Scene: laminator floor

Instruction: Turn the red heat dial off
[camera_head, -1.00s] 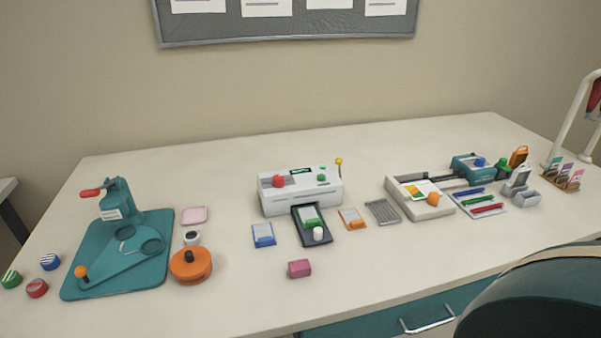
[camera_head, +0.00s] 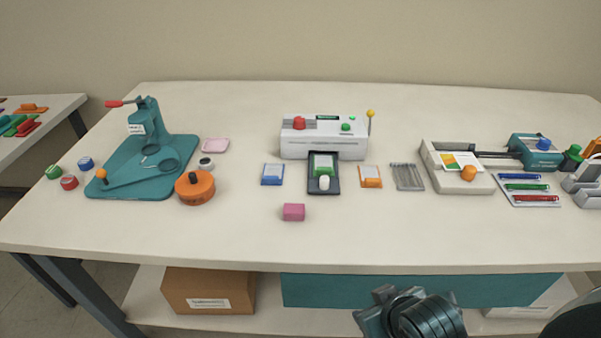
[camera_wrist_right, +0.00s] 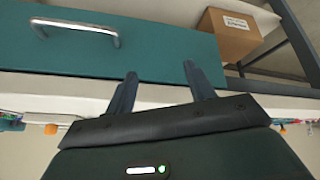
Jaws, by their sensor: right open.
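The red heat dial (camera_head: 299,123) sits on the upper left of the white laminator (camera_head: 323,147), which stands at the back middle of the table. A green knob (camera_head: 345,127) is on the machine's right side. The dial's setting is too small to read. My right arm shows at the bottom of the head view, well in front of and below the laminator. In the right wrist view my right gripper (camera_wrist_right: 160,80) has its two fingers apart with nothing between them, facing the teal drawer front. My left gripper is not in view.
A dark tray (camera_head: 323,190) lies before the laminator, with a blue pack (camera_head: 272,174) and an orange pack (camera_head: 370,176) beside it. A pink block (camera_head: 293,212) lies nearer the front. A yellow-tipped lever (camera_head: 370,114) stands at the machine's right. The front middle table is clear.

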